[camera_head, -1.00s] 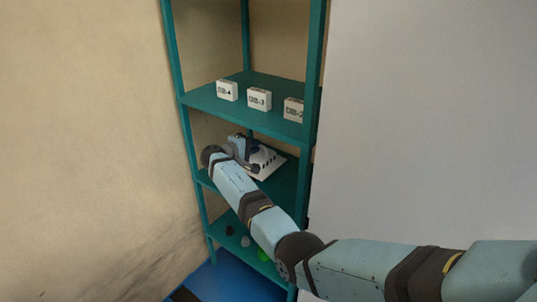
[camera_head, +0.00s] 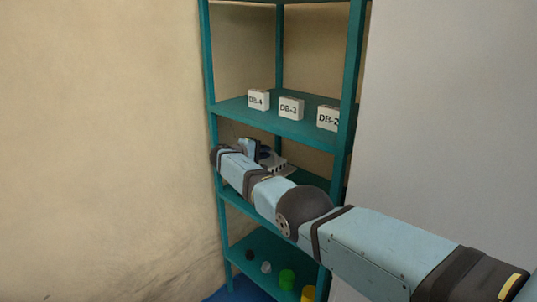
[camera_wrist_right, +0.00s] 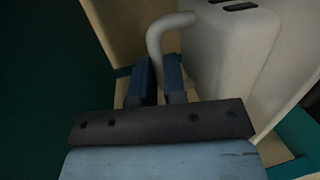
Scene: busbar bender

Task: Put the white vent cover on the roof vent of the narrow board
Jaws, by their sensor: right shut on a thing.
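A white slotted piece, which looks like the vent cover (camera_head: 281,167), is at the middle level of the green shelf rack, partly hidden by my right arm. In the right wrist view, a white body (camera_wrist_right: 230,45) with dark slots on top has a curved white handle (camera_wrist_right: 156,40). My right gripper (camera_wrist_right: 158,70) has its blue fingers shut on this handle. In the head view my right gripper (camera_head: 264,153) is small and partly hidden at the same shelf level. The narrow board and its roof vent cannot be made out. My left gripper is out of view.
The green rack (camera_head: 355,75) has posts close around my right arm. White boxes marked DB-4 (camera_head: 258,99), DB-3 (camera_head: 291,108) and DB-2 (camera_head: 328,118) stand on the shelf above. Small items, including a green one (camera_head: 287,280), lie below. A pale panel (camera_head: 450,120) fills the right.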

